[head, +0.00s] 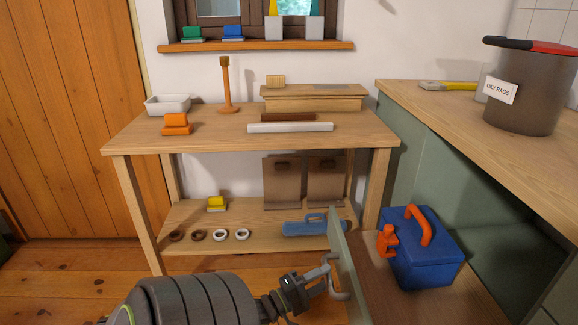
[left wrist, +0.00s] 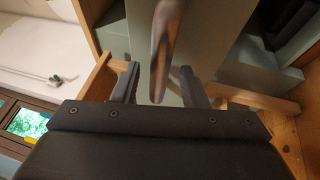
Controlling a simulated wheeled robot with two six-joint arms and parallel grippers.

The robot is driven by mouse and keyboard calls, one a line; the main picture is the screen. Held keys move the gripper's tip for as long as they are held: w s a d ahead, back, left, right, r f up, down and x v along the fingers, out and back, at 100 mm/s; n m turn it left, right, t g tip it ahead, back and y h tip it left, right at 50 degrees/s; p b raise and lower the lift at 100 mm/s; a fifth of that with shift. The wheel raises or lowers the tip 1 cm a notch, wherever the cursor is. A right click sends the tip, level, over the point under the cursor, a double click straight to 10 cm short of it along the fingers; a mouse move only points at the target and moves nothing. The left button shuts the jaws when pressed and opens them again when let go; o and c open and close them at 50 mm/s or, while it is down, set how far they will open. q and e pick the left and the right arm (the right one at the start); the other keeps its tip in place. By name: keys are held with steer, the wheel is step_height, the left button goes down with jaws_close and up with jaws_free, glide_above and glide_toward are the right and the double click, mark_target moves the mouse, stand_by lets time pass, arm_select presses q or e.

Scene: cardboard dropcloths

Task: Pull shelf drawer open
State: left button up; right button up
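The shelf drawer has a sage-green front panel (head: 348,262), seen nearly edge-on in the head view, standing out from the green cabinet. Its wooden floor (head: 378,300) shows behind the front, with a blue toolbox on it. A grey bar handle (head: 340,286) is on the front's left face. My left gripper (head: 320,275) is at this handle. In the left wrist view the handle (left wrist: 166,45) runs between the two spread fingers of my left gripper (left wrist: 160,88), with gaps visible beside it. Whether a finger touches it is unclear. My right gripper is not in view.
The blue toolbox (head: 428,252) has an orange handle, and an orange object (head: 386,240) is beside it. A wooden table (head: 220,140) with a lower shelf stands behind the drawer. A counter (head: 450,120) bears an oily-rags bin (head: 525,90). Floor at the left is clear.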

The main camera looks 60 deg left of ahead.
arm_select(q)
steer(key=s+f, duration=0.2)
steer(key=s, duration=1.3)
steer(key=shift+s+f+p, duration=0.15)
steer(key=shift+f+p, duration=0.2)
steer(key=shift+f, duration=0.05)
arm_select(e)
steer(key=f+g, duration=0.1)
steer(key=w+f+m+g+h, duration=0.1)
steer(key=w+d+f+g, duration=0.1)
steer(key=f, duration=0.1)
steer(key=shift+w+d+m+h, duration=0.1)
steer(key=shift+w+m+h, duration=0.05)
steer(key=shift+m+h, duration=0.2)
